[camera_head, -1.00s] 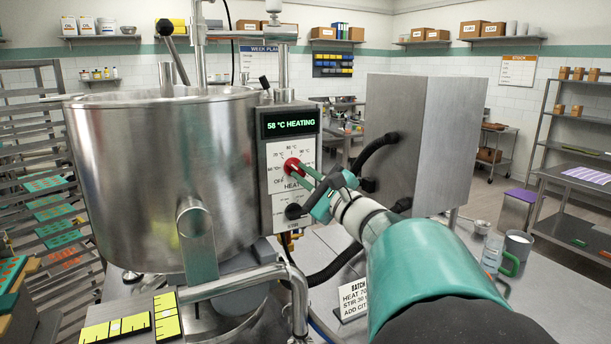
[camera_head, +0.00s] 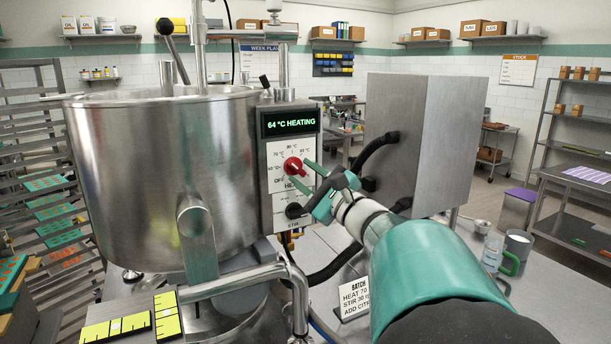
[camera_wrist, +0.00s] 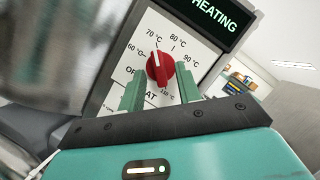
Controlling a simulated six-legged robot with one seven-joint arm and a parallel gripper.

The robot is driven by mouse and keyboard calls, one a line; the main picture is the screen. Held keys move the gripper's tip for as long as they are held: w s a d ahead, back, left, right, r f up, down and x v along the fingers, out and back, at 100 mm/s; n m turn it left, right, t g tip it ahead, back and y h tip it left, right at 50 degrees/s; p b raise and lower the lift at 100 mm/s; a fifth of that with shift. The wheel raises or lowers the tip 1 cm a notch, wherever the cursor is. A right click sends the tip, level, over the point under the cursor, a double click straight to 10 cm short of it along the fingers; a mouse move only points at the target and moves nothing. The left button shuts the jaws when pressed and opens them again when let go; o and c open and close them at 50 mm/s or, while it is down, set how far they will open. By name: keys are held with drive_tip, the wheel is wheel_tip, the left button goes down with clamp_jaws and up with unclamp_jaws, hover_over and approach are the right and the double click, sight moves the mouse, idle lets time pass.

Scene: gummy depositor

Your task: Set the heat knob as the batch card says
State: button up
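The red heat knob (camera_head: 292,166) sits on the white dial of the control box, and its display (camera_head: 290,123) reads "64 °C HEATING". In the wrist view the knob (camera_wrist: 160,68) has a white pointer line that points at about the 70 °C label. My gripper (camera_head: 299,172) is open in front of the knob. In the wrist view its green fingers (camera_wrist: 159,76) stand apart, one on each side of the knob, with gaps to it. The batch card (camera_head: 355,297) stands on the table, partly hidden by my arm; "HEAT 70", "STIR 30" and "ADD CIT" show.
A black stir knob (camera_head: 294,210) is just below the heat knob. A large steel kettle (camera_head: 150,180) stands left of the control box. A steel cabinet (camera_head: 415,140) with a black hose stands to the right. A jug (camera_head: 517,250) is on the table at right.

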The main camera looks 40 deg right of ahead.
drive_tip(key=v, duration=1.3)
drive_tip(key=shift+s, duration=0.2)
drive_tip(key=w+a+f+n+g+y, duration=0.25)
drive_tip(key=a+n+g+y, duration=0.2)
drive_tip(key=a, duration=0.45)
drive_tip(key=w+a+f+n+g+y, duration=0.25)
drive_tip(key=a+f+n, duration=0.2)
drive_tip(key=a, duration=0.45)
drive_tip(key=s+a+f+n+g+h, duration=0.3)
drive_tip(key=a+f+n+g, duration=0.1)
drive_tip(key=a+n, duration=0.3)
drive_tip(key=s+a+f+n+g+h, duration=0.4)
drive_tip(key=a+f+n, duration=0.2)
drive_tip(key=n, duration=0.4)
drive_tip(key=shift+s+a+f+n+g, duration=0.25)
drive_tip(key=shift+a+f+n+g, duration=0.1)
drive_tip(key=shift+f, duration=0.15)
